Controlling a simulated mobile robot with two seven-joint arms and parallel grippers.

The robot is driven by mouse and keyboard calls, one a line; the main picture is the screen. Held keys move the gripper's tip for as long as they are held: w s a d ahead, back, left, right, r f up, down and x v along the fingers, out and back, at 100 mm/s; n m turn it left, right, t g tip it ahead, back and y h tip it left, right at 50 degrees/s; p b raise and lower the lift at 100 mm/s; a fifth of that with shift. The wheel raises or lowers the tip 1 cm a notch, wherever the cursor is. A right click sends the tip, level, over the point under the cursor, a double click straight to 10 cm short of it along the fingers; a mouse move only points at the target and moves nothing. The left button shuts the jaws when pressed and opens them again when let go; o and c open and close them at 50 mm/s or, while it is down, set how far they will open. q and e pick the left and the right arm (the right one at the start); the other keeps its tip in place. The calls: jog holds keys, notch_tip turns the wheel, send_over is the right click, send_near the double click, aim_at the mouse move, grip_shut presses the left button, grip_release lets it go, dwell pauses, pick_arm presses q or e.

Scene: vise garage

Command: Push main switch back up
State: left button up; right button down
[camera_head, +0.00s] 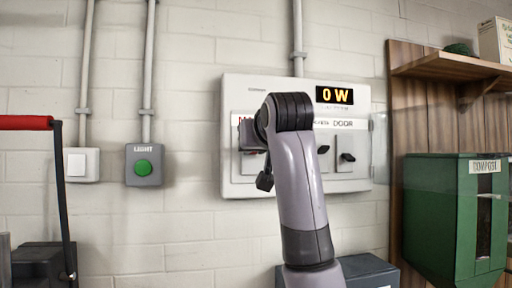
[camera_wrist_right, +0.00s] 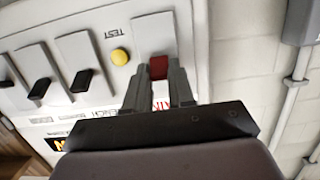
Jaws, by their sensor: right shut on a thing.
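The main switch has a red lever (camera_wrist_right: 158,67) on a white plate (camera_wrist_right: 154,34) in the right wrist view, which shows the panel upside down. A white label with red letters (camera_wrist_right: 162,96) shows partly between the fingers. My right gripper (camera_wrist_right: 157,77) has its two grey fingers shut on the red lever, at the plate's edge nearest the label. In the head view my right arm covers the left part of the electrical panel (camera_head: 236,178) and hides the lever. The panel's display (camera_head: 335,95) reads 0 W. My left gripper is not in view.
A yellow test button (camera_wrist_right: 120,57) sits beside the main switch, with several black-levered switches (camera_wrist_right: 83,80) farther along. A light box with a green button (camera_head: 144,166) and a white wall switch (camera_head: 77,165) are left of the panel. A green compost bin (camera_head: 432,215) stands right.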

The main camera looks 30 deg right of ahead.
jog(key=c, duration=1)
grip_release()
jog(key=shift+o, duration=0.2)
jog(key=b+v, duration=0.2)
jog(key=v, duration=0.5)
